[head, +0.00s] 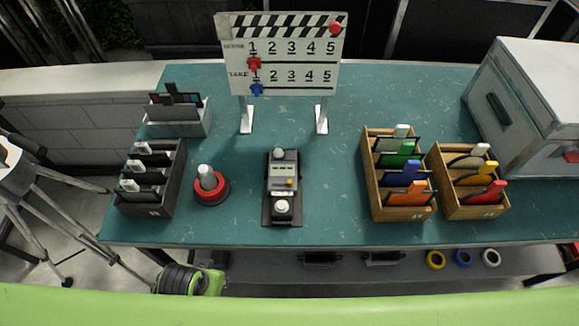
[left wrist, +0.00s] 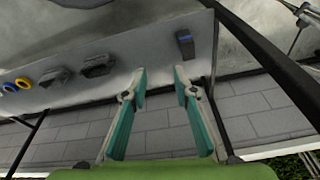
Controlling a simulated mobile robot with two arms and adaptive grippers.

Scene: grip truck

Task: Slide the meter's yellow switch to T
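The meter (head: 283,187) is a small dark and grey box on the teal bench, near the middle of the head view. Its yellow switch (head: 290,182) is a small spot on the right of its face. White round knobs sit at its far and near ends. The lettering by the switch is too small to read. My left gripper (left wrist: 159,72) shows in the left wrist view, its two teal fingers apart with nothing between them, away from the meter. My right gripper is not in view.
A clapper board (head: 285,52) stands behind the meter. A red-based knob (head: 208,186) and dark slotted box (head: 152,180) are left. Wooden boxes of coloured tabs (head: 374,180) and a grey case (head: 530,100) are right. Bench around the meter is clear.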

